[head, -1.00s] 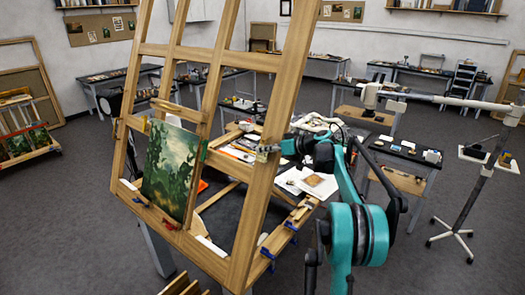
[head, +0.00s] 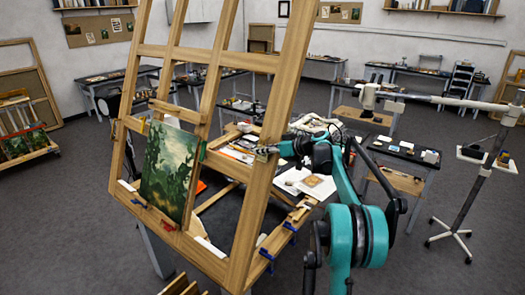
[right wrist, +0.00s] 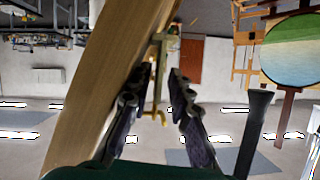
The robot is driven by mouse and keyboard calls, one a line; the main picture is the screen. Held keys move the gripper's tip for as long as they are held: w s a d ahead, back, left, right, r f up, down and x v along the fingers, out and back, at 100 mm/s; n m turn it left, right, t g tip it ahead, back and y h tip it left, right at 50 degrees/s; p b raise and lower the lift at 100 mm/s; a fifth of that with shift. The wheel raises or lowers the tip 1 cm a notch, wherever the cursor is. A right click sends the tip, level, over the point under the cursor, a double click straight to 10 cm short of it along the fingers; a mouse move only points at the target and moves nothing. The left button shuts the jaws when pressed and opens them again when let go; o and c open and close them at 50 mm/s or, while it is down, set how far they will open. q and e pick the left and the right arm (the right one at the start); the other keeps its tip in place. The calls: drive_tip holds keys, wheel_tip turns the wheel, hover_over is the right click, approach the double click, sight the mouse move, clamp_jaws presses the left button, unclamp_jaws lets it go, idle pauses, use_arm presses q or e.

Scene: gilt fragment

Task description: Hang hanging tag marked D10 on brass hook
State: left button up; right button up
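The brass hook (right wrist: 157,80) shows in the right wrist view as a thin yellowish fitting with a curled end, beside a wooden easel upright (right wrist: 105,70). My right gripper (right wrist: 160,73) has its two dark fingers apart, one on each side of the hook in the picture; I cannot tell whether they touch it. In the head view my right gripper (head: 275,150) is at the easel's right upright (head: 275,120), where a small pale piece shows by its fingertips. I cannot make out a tag marked D10 or read any lettering. My left gripper is not in view.
The wooden easel (head: 200,55) stands across the centre with a green painting (head: 168,170) on its ledge. Behind it a worktable holds papers (head: 315,185) and small items. A wheeled stand (head: 470,200) is at right. Grey floor is open on both sides.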

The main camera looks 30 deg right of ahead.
idle(0.4)
drive_tip(key=v, duration=1.2)
drive_tip(key=s+a+f+m+g+h+b, duration=0.15)
drive_tip(key=s+a+f+b, duration=0.35)
drive_tip(key=a+f+b, duration=0.5)
drive_tip(key=s+a+f+g+b, duration=0.35)
drive_tip(key=a+f+b, duration=0.35)
drive_tip(key=a+f, duration=0.6)
drive_tip(key=s+a+f+h+b, duration=0.1)
drive_tip(key=s+a+f+b, duration=0.2)
drive_tip(key=f, duration=0.7)
drive_tip(key=s+a+f+m+h+b, duration=0.1)
drive_tip(key=s+a+f+b, duration=0.3)
drive_tip(key=s+f+b, duration=0.4)
drive_tip(key=s+a+f+m+h+b, duration=0.1)
drive_tip(key=s+a+f+b, duration=0.3)
drive_tip(key=s+f, duration=0.5)
wheel_tip(320, 180, down, 4)
drive_tip(key=shift+s+h+b, duration=0.35)
drive_tip(key=shift+h+b, duration=0.4)
drive_tip(key=shift+b, duration=0.45)
